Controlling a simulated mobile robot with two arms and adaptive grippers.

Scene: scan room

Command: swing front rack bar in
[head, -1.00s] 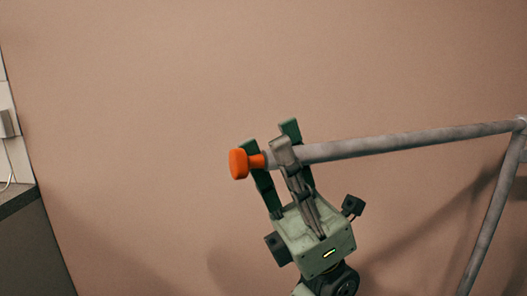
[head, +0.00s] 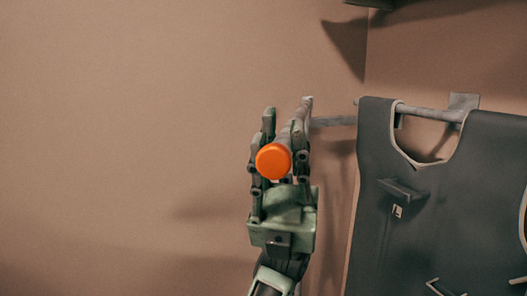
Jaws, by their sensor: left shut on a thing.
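The front rack bar (head: 284,137) is a grey metal bar with an orange end knob (head: 273,162). The knob faces me, so the bar is seen nearly end-on and strongly foreshortened. My left gripper (head: 285,135) is shut on the bar just behind the knob, its green fingers on either side. The bar's far part is mostly hidden behind the fingers and knob. My right gripper is not in view.
A dark grey apron (head: 385,235) hangs at the right from another grey bar (head: 428,112). A short grey bar piece (head: 335,121) shows between my gripper and the apron. The brown wall (head: 120,120) at the left is bare.

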